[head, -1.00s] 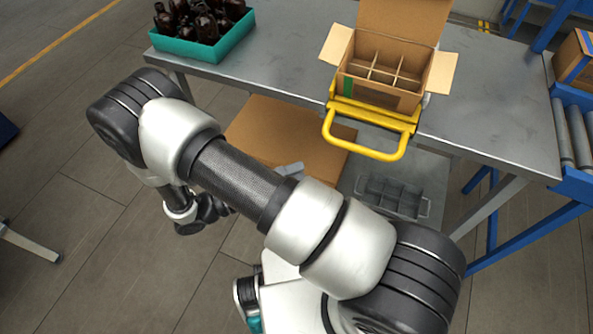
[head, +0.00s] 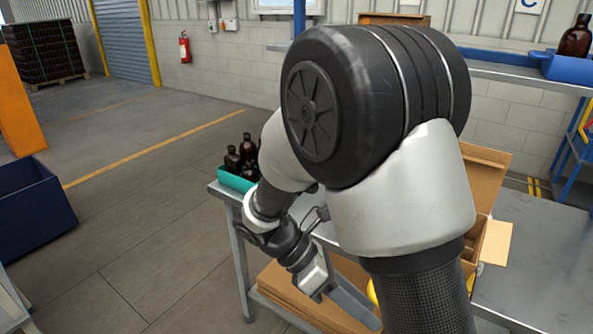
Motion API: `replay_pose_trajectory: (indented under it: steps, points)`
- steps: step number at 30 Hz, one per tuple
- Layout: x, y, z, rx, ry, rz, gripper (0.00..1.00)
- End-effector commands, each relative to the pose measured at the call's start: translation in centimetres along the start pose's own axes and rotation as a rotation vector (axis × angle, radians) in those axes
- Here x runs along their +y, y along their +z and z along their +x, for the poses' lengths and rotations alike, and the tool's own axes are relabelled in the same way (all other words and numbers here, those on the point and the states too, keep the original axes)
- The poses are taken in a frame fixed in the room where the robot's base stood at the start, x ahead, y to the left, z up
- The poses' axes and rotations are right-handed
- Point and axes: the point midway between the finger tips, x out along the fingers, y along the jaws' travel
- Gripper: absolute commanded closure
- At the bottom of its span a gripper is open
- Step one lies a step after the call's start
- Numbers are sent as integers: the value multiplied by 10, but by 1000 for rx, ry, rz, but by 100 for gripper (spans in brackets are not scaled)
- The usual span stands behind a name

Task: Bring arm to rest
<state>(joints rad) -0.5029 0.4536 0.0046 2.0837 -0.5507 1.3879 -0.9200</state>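My arm fills the middle of the head view, its big elbow joint high in the picture. My gripper (head: 362,308) hangs low beside the table, its grey fingers pointing down and to the right. I see no object at the fingers, but the arm partly covers that area and their gap does not show clearly. Brown bottles (head: 247,150) stand in the teal crate (head: 232,181) at the left end of the grey table (head: 535,235). The open carton (head: 497,242) is largely hidden behind my arm.
A bit of yellow handle (head: 372,292) shows beside the gripper. Cardboard (head: 285,285) lies below the tabletop. A blue tray (head: 563,66) with a bottle (head: 576,36) is on a shelf at upper right. A dark blue bin (head: 35,212) stands at left. The floor between is clear.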

Motion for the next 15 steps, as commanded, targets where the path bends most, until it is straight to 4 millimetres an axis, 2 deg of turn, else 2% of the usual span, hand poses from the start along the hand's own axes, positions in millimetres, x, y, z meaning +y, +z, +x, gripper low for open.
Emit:
replay_pose_trajectory:
  steps: [1, 3, 12, 15]
  points:
    - [-10, 12, -5, 93, 24, 126, 67]
    - [-22, 24, -10, 219, 47, 304, 67]
    - [-68, 64, -38, 750, 88, 1060, 67]
    - [-79, 74, -47, 893, 88, 1251, 67]
